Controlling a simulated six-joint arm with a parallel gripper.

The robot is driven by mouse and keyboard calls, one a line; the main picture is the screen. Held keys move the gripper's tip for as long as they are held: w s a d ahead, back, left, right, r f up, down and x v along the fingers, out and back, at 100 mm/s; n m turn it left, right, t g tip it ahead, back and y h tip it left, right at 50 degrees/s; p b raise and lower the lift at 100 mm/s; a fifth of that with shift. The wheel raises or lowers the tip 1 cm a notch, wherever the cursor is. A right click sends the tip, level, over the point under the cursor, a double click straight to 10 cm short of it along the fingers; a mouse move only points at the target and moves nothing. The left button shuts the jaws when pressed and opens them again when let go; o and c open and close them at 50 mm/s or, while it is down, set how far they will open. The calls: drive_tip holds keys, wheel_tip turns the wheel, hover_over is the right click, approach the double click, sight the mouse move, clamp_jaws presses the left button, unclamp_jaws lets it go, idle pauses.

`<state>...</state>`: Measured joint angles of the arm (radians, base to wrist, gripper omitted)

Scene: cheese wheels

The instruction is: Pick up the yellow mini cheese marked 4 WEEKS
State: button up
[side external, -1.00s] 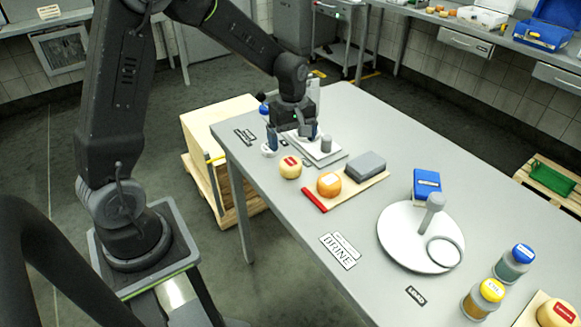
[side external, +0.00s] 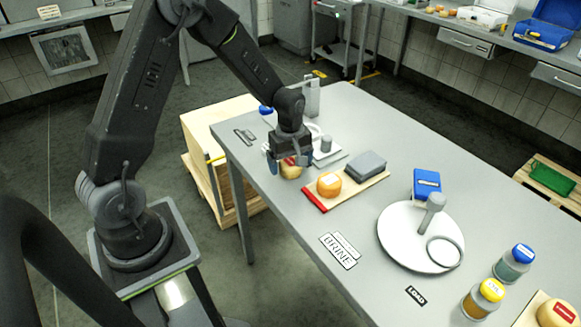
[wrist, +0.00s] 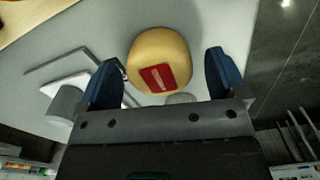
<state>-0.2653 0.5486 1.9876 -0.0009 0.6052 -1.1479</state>
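A small yellow cheese (side external: 291,172) with a red label sits on the grey table near its left edge. It also shows in the wrist view (wrist: 160,46); its label text is too small to read. My gripper (side external: 287,161) is over this cheese, pointing down and partly hiding it. In the wrist view my gripper (wrist: 163,73) is open, its blue fingers to either side of the cheese with a gap on each side. An orange cheese (side external: 329,184) with a pale label sits on a wooden board (side external: 347,194) close by.
A grey block (side external: 366,165) lies on the board, which has a red edge. A white plate with a grey post (side external: 326,146) stands just behind my gripper. A round white disc (side external: 400,240), jars (side external: 483,298) and another red-labelled cheese (side external: 556,313) are farther right.

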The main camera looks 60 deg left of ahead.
drive_tip(key=c, duration=1)
drive_tip(key=shift+o, duration=0.2)
drive_tip(key=shift+r, duration=0.15)
